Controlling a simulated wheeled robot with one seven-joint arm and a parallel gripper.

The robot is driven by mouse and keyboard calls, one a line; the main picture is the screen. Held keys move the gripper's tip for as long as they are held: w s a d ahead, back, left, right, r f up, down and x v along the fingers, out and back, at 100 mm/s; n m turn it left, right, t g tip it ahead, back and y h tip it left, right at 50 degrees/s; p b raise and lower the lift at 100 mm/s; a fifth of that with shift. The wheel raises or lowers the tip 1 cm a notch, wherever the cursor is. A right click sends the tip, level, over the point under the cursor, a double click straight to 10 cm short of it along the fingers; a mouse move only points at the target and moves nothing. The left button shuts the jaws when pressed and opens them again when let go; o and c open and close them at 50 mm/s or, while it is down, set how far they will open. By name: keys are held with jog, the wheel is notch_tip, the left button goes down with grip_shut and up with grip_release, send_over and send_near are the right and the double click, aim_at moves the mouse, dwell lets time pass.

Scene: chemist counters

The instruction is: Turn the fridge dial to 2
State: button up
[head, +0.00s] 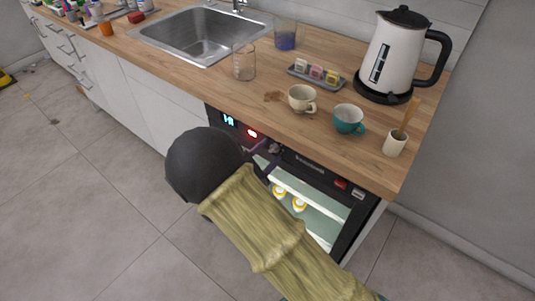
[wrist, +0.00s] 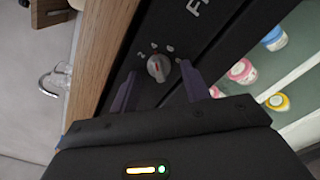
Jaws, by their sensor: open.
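The fridge dial (wrist: 158,68) is a small pale round knob with a red mark, set in the fridge's black front panel. Small white markings sit around it in the wrist view; they are too small to read surely, and I cannot tell which one the dial points at. My gripper (wrist: 156,88) is open, with one dark finger on either side of the dial. I see no clear contact. In the head view my arm hides most of the gripper in front of the fridge (head: 345,224), which is built in under the counter.
The wooden counter edge (wrist: 103,50) runs close beside the panel. Behind the lit fridge glass are several bottles with coloured caps (wrist: 277,102). On the counter (head: 205,83) stand cups, a kettle (head: 392,55) and a beaker (head: 244,62).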

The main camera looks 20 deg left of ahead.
jog(key=c, duration=1)
jog(key=shift+n+p, duration=0.4)
jog(key=shift+p, duration=0.1)
jog(key=n+p, duration=0.3)
jog(key=shift+d+r+n+p, duration=0.1)
jog(key=shift+r+n+p, duration=0.05)
jog(key=shift+n+p, duration=0.15)
jog(key=n+p, duration=0.2)
jog(key=n, duration=0.1)
jog(key=shift+s+p, duration=0.1)
jog(key=shift+p, duration=0.3)
jog(key=shift+f+n+p, duration=0.2)
jog(key=shift+n+p, duration=0.35)
jog(key=shift+n, duration=0.25)
jog(key=shift+d, duration=0.1)
